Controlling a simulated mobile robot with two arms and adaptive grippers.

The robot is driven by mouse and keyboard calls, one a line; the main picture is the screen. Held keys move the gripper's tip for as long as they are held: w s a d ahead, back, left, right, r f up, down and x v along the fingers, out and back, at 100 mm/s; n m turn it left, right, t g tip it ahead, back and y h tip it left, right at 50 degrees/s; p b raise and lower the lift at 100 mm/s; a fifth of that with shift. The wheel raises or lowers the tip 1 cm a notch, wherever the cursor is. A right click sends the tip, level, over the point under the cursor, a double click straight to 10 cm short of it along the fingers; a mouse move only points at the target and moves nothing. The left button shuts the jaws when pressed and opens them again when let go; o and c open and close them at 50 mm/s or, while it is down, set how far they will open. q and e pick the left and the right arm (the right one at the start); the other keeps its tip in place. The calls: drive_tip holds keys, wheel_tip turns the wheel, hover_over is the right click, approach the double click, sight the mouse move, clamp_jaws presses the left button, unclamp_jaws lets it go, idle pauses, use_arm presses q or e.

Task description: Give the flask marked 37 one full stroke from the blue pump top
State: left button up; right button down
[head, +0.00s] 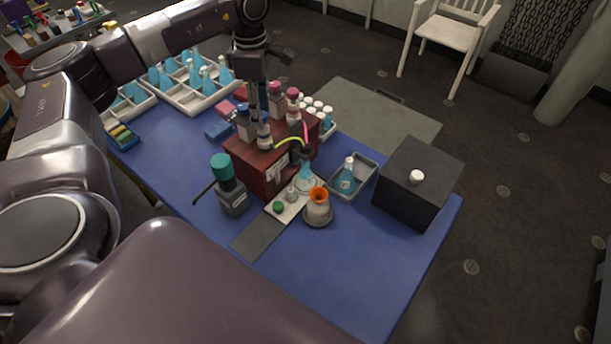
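My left gripper (258,108) points down over the red box (258,172). Its dark fingers look close together, but I cannot tell whether they are shut. The blue pump top (242,108) is on a bottle on the box, just left of the fingers; I cannot tell if they touch. Two pink-red tops (292,92) stand behind to the right. A yellow tube (290,141) arches from the box's front over a flask of blue liquid (305,181) on a pale plate. Another labelled blue flask (347,176) stands in a grey tray (366,170). I cannot read either number. My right gripper is out of view.
A teal-capped grey bottle (230,188) stands left of the plate, and an orange-rimmed vessel (318,207) right of it. A black box (420,190) with a white knob fills the table's right corner. White divided trays (197,103) hold flasks behind. The blue table's front (330,270) is clear.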

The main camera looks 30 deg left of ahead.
use_arm(q)
drive_tip(key=shift+r+p, duration=2.75)
drive_tip(key=shift+r, duration=0.8)
drive_tip(key=shift+f, duration=0.1)
drive_tip(key=shift+c, duration=0.2)
